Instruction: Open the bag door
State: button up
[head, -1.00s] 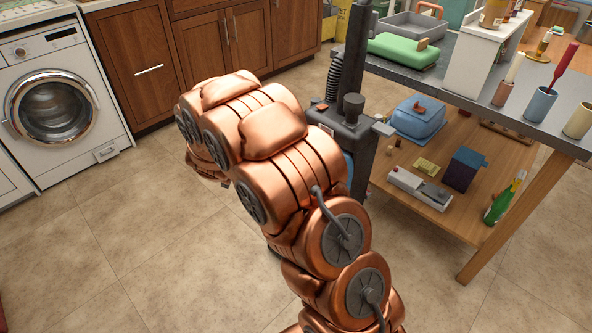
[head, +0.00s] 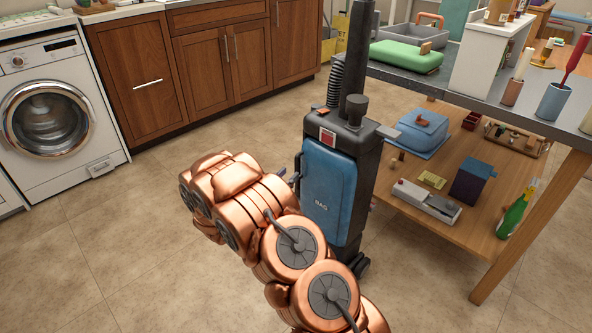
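The upright vacuum cleaner (head: 361,142) stands on the tiled floor, dark grey. Its blue bag door (head: 328,190), marked "BAG", is on the front and looks shut, flush with the body. A red label or catch (head: 327,137) sits just above the door. My copper arm reaches up from the bottom and bends to the left of the vacuum, covering the door's lower left area. My gripper is not clearly visible; small dark parts show between the arm and the door's left edge, and I cannot tell whether they belong to it.
A table (head: 480,100) with a wooden lower shelf (head: 440,215) stands close on the right. The shelf holds a blue container (head: 420,135), a green bottle (head: 516,208) and boxes. A washing machine (head: 50,110) and brown cabinets (head: 215,60) line the back. Floor at left is clear.

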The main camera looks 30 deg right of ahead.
aim_at(296, 167)
jog(key=shift+b+x, duration=0.6)
jog(key=shift+x, duration=2.25)
grip_shut()
